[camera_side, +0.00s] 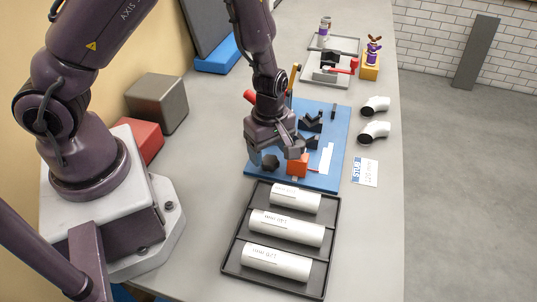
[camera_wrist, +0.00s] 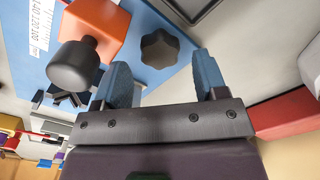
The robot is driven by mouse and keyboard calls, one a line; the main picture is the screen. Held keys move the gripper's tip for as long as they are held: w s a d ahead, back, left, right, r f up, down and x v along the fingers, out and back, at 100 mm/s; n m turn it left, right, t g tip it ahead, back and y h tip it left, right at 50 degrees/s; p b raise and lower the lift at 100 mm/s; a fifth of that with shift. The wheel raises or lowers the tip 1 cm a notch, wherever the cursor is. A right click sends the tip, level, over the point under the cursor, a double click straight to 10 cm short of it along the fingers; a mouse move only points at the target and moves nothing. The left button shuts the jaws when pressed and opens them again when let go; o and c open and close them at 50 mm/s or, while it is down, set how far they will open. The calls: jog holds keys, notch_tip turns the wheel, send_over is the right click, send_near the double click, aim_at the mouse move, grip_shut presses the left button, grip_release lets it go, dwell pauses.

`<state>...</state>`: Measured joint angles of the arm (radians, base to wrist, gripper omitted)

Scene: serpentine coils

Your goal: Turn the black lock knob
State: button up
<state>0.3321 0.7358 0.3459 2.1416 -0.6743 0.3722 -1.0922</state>
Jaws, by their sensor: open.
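A black lobed knob (camera_side: 270,161) sits on the near left part of the blue board (camera_side: 333,150). In the wrist view the lobed knob (camera_wrist: 159,48) shows just beyond the fingertips, roughly between them. My gripper (camera_side: 273,150) is above and beside it, pointing down, open and empty. Its two blue-grey fingers (camera_wrist: 163,72) are spread apart in the wrist view, and I see no contact with the knob. An orange block (camera_side: 298,166) stands right of the knob; in the wrist view it carries a smooth round black knob (camera_wrist: 74,65). I cannot tell which is the lock knob.
A black tray (camera_side: 233,249) with white tubes (camera_side: 276,262) lies in front of the board. Black V-shaped supports (camera_side: 311,122) and a white ruled strip (camera_side: 326,158) are on the board. White elbows (camera_side: 374,131) and a card (camera_side: 365,172) lie right. A red-handled device (camera_side: 345,70) stands behind.

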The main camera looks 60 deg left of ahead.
aim_at(269, 159)
jog(key=shift+a+r, duration=0.1)
jog(key=shift+r, duration=2.8)
